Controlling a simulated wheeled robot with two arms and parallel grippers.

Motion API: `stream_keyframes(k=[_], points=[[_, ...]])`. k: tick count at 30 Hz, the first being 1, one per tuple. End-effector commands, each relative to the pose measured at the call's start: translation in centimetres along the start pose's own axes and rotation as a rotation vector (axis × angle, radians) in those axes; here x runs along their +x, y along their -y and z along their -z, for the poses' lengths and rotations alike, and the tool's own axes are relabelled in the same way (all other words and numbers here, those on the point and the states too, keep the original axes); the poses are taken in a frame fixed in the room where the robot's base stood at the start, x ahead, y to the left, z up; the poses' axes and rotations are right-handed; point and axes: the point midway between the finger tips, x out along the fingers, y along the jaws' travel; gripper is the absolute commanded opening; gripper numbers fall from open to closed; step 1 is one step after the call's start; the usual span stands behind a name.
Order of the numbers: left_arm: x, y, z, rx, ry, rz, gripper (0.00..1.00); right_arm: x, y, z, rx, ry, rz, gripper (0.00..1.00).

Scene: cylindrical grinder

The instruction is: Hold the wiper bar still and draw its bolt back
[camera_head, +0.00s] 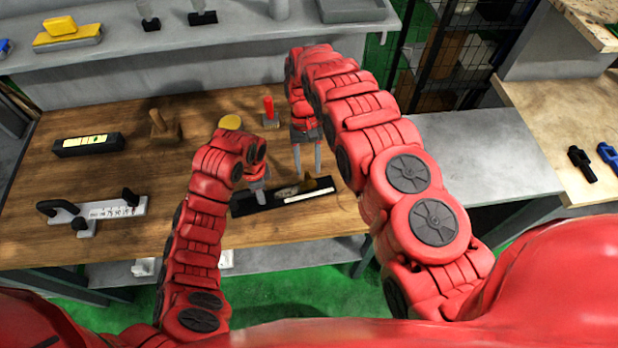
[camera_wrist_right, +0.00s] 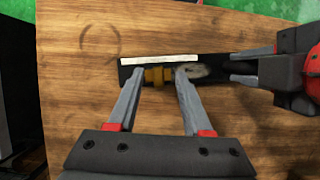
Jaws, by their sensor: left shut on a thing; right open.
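The wiper bar (camera_head: 240,208) is a long black bar with a white strip (camera_head: 309,195) along its near edge, lying on the wooden table. It also shows in the right wrist view (camera_wrist_right: 216,63). A brass-coloured bolt (camera_wrist_right: 153,76) sits on the bar beside the strip, with a grey oval part (camera_wrist_right: 197,71) next to it. My left gripper (camera_head: 262,194) is shut on the bar towards its left end. My right gripper (camera_wrist_right: 159,77) is open, its two fingers on either side of the bolt; I cannot tell whether they touch it.
A black box with a yellow-green label (camera_head: 88,144), a wooden block with a handle (camera_head: 163,126), a grey scaled fixture (camera_head: 100,207) and a red-handled tool (camera_head: 269,112) stand on the table. A yellow round thing (camera_head: 230,122) lies behind my left arm. Bare wood surrounds the bar.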

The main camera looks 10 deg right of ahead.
Motion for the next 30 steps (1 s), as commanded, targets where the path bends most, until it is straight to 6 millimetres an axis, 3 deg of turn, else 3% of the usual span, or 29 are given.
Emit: stream_keyframes(k=[3,9,26,27,30], points=[[-0.1,0.0,0.0,0.000,0.000,0.001,0.00,-3.0,0.0,0.1,0.000,-0.003,0.001,0.50],[-0.1,0.1,0.0,0.000,0.000,0.001,0.00,-5.0,0.0,0.1,0.000,0.001,0.001,0.50],[-0.1,0.1,0.0,-0.001,0.000,0.002,0.00,-5.8,0.0,-0.1,0.000,0.004,0.000,0.50],[-0.1,0.1,0.0,-0.001,0.000,0.002,0.40,-5.8,0.0,-0.1,0.000,0.004,0.000,0.50],[-0.1,0.1,0.0,-0.001,0.000,0.001,0.57,-5.8,0.0,-0.1,0.000,0.004,0.000,0.50]])
